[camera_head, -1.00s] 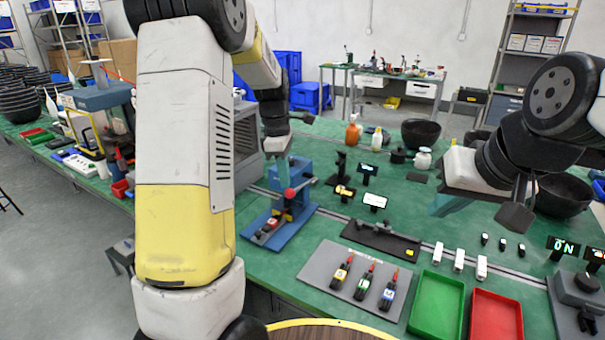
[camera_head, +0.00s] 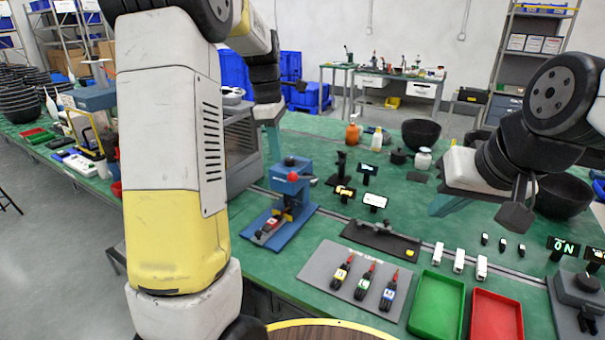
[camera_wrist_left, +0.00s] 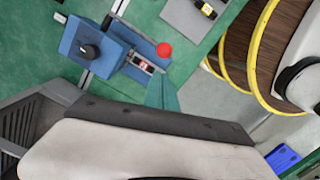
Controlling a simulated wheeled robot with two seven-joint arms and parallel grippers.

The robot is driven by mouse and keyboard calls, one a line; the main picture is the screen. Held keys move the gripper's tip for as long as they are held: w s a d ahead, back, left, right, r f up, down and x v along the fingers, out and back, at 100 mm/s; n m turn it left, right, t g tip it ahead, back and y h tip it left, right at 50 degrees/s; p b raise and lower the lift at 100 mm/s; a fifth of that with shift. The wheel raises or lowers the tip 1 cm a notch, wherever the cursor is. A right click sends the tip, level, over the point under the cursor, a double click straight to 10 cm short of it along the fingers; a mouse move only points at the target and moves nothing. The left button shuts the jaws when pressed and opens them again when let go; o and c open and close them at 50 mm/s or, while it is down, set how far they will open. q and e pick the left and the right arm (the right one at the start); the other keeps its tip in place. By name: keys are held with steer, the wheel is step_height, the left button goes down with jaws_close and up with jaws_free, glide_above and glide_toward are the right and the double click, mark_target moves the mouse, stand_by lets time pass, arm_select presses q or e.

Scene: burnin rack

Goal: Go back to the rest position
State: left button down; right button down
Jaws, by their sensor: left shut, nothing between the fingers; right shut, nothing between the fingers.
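My left arm comes in from the left and fills much of the head view's left half. Its teal-fingered left gripper (camera_head: 274,143) hangs above the bench, behind the blue press (camera_head: 288,180) with a red ball knob. It is shut and empty. In the left wrist view the gripper (camera_wrist_left: 165,95) shows at the centre, with the press (camera_wrist_left: 95,48) at upper left. My right gripper (camera_head: 441,207) is shut and empty above the right part of the bench, its teal fingers partly hidden by the wrist.
A grey mat (camera_head: 323,286) holds three labelled red-tipped tools. A green tray (camera_head: 437,305) and a red tray (camera_head: 496,315) stand to its right. Small displays (camera_head: 374,201), bottles and black bowls (camera_head: 421,132) stand farther back. A glass-fronted cabinet (camera_head: 240,150) is behind my left arm.

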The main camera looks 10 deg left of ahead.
arm_select(q)
steer(key=shift+r, duration=0.1)
steer(key=s+d+r+m+t, duration=0.2)
steer(key=s+m+t, duration=0.1)
steer(key=s+m, duration=0.6)
steer(key=s+d+r+m+t+h, duration=0.1)
steer(key=s+d+m+t, duration=0.2)
steer(key=s+m, duration=0.6)
steer(key=s, duration=0.6)
steer(key=shift+r+m, duration=0.4)
steer(key=shift+d, duration=0.1)
